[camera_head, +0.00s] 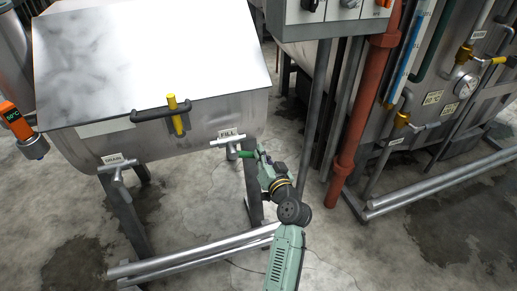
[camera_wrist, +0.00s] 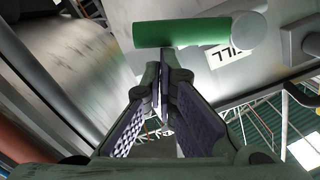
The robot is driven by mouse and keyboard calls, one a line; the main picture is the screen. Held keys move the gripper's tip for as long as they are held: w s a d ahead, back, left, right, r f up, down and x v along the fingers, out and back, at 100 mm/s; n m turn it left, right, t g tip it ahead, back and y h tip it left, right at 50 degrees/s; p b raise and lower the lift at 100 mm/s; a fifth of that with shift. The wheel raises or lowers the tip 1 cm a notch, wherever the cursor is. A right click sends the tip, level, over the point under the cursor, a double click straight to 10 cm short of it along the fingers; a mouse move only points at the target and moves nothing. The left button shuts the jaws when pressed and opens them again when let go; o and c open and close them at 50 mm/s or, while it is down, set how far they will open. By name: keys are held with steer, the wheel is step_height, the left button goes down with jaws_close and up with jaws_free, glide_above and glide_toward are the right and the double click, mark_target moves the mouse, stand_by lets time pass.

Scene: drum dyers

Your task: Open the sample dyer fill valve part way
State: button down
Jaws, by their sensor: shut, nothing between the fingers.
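The sample dyer (camera_head: 150,75) is a steel vessel with a sloped lid at the left in the head view. Its fill valve (camera_head: 231,147) sits low at the right of the front, under a white FILL label (camera_head: 226,133). The valve's green lever (camera_head: 246,154) points right, towards my gripper (camera_head: 260,154). In the wrist view the green lever (camera_wrist: 180,33) lies across the top, with a round grey end at its right. My gripper (camera_wrist: 163,62) is shut and empty, its tips just below the lever in that picture. I cannot tell whether they touch it.
A drain valve (camera_head: 117,166) is at the vessel's left. Steel pipes (camera_head: 195,252) run low in front of the stand. A red pipe (camera_head: 360,115) and grey posts rise to the right of my arm. Wet concrete floor lies between the machines.

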steer(key=shift+f+m+b, duration=0.4)
steer(key=shift+f+b, duration=0.45)
steer(key=shift+b, duration=0.05)
steer(key=shift+r, duration=0.15)
